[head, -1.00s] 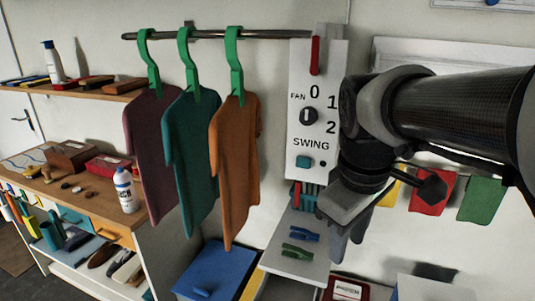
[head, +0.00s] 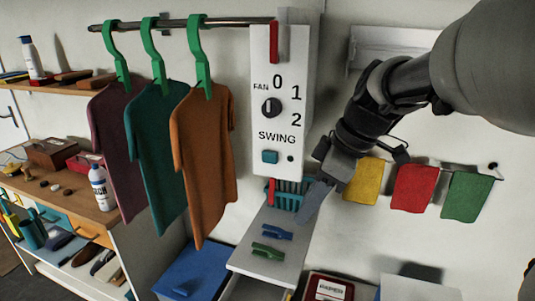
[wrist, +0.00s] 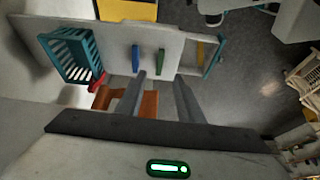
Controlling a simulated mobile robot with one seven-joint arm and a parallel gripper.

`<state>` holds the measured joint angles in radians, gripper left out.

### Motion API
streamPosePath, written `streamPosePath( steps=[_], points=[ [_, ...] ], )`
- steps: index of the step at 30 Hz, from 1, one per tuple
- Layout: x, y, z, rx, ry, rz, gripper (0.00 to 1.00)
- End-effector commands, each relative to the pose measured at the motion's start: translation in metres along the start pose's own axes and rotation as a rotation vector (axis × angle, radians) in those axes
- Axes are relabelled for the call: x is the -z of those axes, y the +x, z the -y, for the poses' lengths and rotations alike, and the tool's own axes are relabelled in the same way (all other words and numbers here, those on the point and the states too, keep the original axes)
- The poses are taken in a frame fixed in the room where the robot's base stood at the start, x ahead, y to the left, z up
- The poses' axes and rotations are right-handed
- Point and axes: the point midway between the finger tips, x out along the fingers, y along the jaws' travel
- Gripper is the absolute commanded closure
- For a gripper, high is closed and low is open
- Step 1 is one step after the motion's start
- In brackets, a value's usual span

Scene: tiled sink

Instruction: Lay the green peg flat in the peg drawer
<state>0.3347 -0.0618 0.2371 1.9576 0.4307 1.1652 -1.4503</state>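The green peg (head: 267,251) lies on a grey ledge (head: 243,263), in front of a blue peg (head: 277,232). In the wrist view the green peg (wrist: 160,57) appears beyond and between my two fingertips, with the blue peg (wrist: 135,58) to its left. My gripper (wrist: 161,76) is open and empty. In the head view my gripper (head: 311,208) hangs to the right of the ledge's back end, apart from both pegs. What looks like the peg drawer (wrist: 212,64) shows past the ledge's end, with a yellow piece (wrist: 200,52) in it.
A teal basket (wrist: 70,52) with a red piece beside it stands at the ledge's back. The fan switch panel (head: 281,110) rises above. Shirts (head: 205,165) hang to the left. Yellow, red and green cloths (head: 414,187) hang to the right.

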Motion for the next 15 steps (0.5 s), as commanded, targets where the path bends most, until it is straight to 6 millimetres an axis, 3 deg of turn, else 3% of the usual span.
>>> streamPosePath(
  steps=[9, 15],
  points=[
    [-0.002, 0.072, 0.001, 0.005, 0.002, 0.003, 0.66],
    [-0.001, 0.099, 0.001, 0.001, 0.002, 0.002, 0.66]
  ],
)
